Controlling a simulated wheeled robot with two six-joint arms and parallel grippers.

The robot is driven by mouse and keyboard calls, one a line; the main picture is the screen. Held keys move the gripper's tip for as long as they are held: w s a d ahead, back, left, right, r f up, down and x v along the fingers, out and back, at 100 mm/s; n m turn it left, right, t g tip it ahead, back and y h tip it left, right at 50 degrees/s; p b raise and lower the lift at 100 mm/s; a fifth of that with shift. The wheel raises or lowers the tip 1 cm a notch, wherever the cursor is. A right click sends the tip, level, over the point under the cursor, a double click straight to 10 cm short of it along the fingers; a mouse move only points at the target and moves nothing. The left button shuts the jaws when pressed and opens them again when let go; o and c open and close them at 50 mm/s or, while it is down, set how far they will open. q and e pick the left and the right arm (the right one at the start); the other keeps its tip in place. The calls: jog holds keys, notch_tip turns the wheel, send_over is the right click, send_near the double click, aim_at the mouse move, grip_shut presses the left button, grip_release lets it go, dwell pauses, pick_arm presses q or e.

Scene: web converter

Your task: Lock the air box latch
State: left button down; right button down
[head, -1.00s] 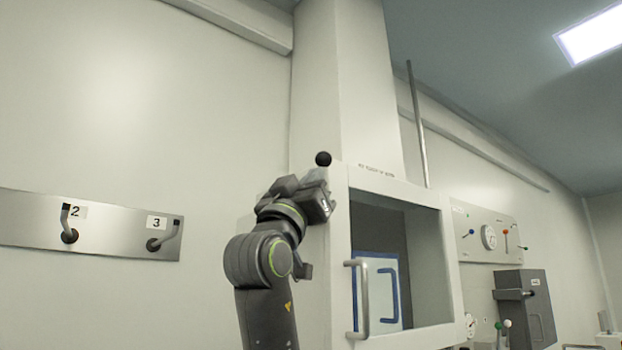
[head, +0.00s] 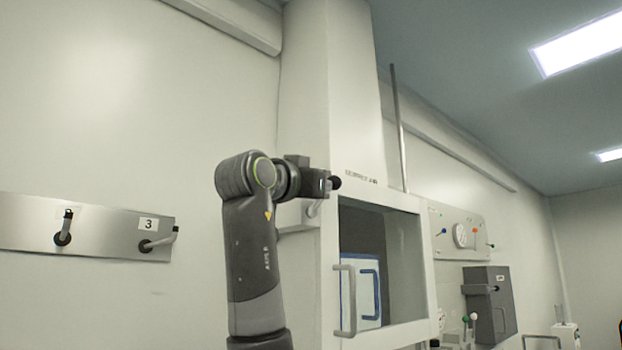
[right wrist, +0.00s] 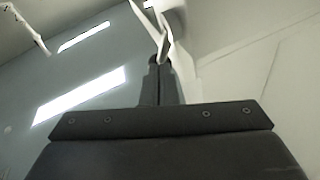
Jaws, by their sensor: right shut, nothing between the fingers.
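The air box (head: 328,262) is a white housing on the wall in the head view, with a dark window front and a metal handle. Its latch has a black ball knob (head: 335,183) at the box's upper left front corner. A pale lever part (head: 314,208) shows just below the knob. My right gripper (head: 326,184) is at the knob, touching it or very close; the exact contact is hidden. In the right wrist view, its fingers (right wrist: 160,84) are shut with nothing between them, and a pale shape (right wrist: 160,30) lies just beyond the tips. My left gripper is not in view.
A metal plate (head: 100,228) with lever handles is on the wall at left. A gauge panel (head: 460,232) and a dark grey box (head: 490,300) are at right. A vertical rod (head: 400,130) rises behind the air box.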

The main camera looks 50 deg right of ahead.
pick_arm(q)
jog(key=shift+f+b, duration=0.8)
jog(key=shift+b, duration=0.05)
pick_arm(e)
jog(key=d, duration=0.1)
jog(key=d+f, duration=0.1)
jog(key=shift+d, duration=0.35)
dwell(0.8)
